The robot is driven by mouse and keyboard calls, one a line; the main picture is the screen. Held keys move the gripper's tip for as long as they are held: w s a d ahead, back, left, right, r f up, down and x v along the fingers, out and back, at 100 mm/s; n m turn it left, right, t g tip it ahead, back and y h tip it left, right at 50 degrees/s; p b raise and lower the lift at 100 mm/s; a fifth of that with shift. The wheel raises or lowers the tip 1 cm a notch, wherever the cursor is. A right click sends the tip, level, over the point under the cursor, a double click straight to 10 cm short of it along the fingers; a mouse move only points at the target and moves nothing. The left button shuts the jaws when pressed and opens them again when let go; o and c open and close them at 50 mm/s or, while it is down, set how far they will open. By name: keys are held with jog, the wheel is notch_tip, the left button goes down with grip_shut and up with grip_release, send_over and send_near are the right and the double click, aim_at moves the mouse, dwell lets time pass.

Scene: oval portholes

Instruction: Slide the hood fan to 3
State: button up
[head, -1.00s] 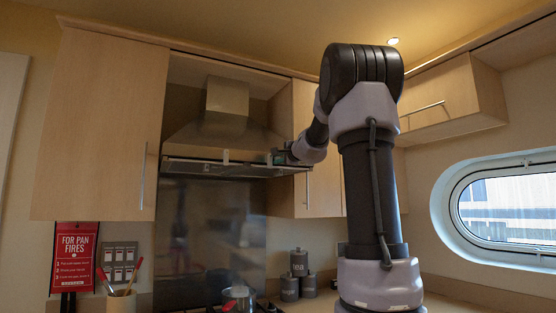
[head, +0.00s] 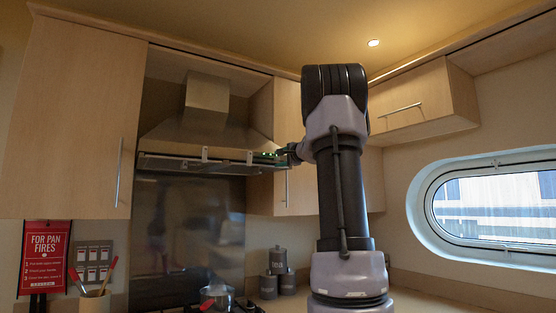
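The steel hood (head: 200,128) hangs between the wall cupboards, with a control strip along its front edge. Small green lights (head: 268,154) show near the right end of that strip. My gripper (head: 284,152) is at the right end of the hood's front edge, close to the lights. It is small and partly hidden by my wrist, so I cannot tell whether its fingers touch the slider or are open. The slider's own position is too small to read.
Wall cupboards flank the hood, the left one (head: 75,115) with a long vertical handle. Below are a pot (head: 217,294), canisters (head: 277,275) and a utensil holder (head: 95,300). A red fire-blanket box (head: 44,258) hangs at left. An oval porthole (head: 490,203) is at right.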

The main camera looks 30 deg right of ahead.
jog(key=shift+a, duration=0.1)
jog(key=s, duration=1)
jog(key=shift+s+d, duration=0.2)
jog(key=shift+s, duration=0.2)
jog(key=s+a+f+n+g+y, duration=0.2)
jog(key=s+a+f+n+g, duration=0.15)
jog(key=a+f, duration=0.45)
jog(key=s+a+f+n+g+y, duration=0.25)
jog(key=s+a+f, duration=0.2)
jog(key=a, duration=0.85)
jog(key=s+a+f+n+g+h, duration=0.1)
jog(key=s+a+f+n+g, duration=0.1)
jog(key=s+f, duration=0.6)
jog(key=s+a+f+n+g+h, duration=0.2)
jog(key=s+a+f+n, duration=0.3)
jog(key=s, duration=0.5)
notch_tip(320, 180, down, 3)
jog(key=shift+a+r+g, duration=0.15)
jog(key=shift+a+g, duration=0.1)
jog(key=shift+g, duration=0.25)
